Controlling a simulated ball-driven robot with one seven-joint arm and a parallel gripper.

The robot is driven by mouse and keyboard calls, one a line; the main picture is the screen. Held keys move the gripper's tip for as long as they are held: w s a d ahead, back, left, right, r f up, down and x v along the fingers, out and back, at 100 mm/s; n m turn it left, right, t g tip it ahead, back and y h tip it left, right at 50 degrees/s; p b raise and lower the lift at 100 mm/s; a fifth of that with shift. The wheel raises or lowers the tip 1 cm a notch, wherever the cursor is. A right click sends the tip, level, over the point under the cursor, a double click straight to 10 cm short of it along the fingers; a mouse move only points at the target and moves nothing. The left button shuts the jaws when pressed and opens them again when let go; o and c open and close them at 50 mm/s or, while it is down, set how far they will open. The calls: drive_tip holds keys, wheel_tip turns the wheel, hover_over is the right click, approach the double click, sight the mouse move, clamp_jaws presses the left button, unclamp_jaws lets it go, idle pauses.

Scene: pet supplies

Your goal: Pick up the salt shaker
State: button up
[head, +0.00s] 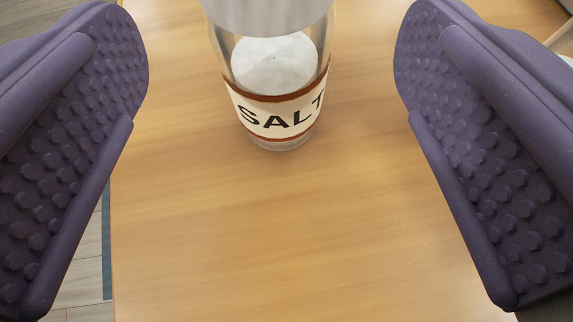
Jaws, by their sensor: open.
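The salt shaker (279,117) is a clear glass jar with a white mound of salt inside and a grey top cut off by the upper picture edge. Its white label with red-brown borders reads SALT. It stands upright on the wooden table (290,230). My gripper (272,45) is open, with one purple, studded finger at the left and one at the right. The shaker is between the two fingers toward their far end, with a gap on both sides. Neither finger touches it.
The table is bare around the shaker and toward the front. Its left edge shows at lower left, with grey plank floor (85,285) beyond it. A partly cut-off pale object (560,40) is at the right edge, behind the right finger.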

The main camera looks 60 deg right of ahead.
drive_tip(key=shift+s+a+f, duration=0.2)
drive_tip(key=shift+s+f, duration=0.05)
drive_tip(key=shift+w+d+f, duration=0.15)
drive_tip(key=shift+f, duration=0.05)
drive_tip(key=b+x, duration=0.3)
drive_tip(key=x, duration=0.3)
drive_tip(key=shift+w+f, duration=0.1)
drive_tip(key=shift+f, duration=0.15)
drive_tip(key=shift+w+d, duration=0.25)
drive_tip(key=shift+d, duration=0.2)
drive_tip(key=shift+c, duration=0.2)
drive_tip(key=c, duration=1.1)
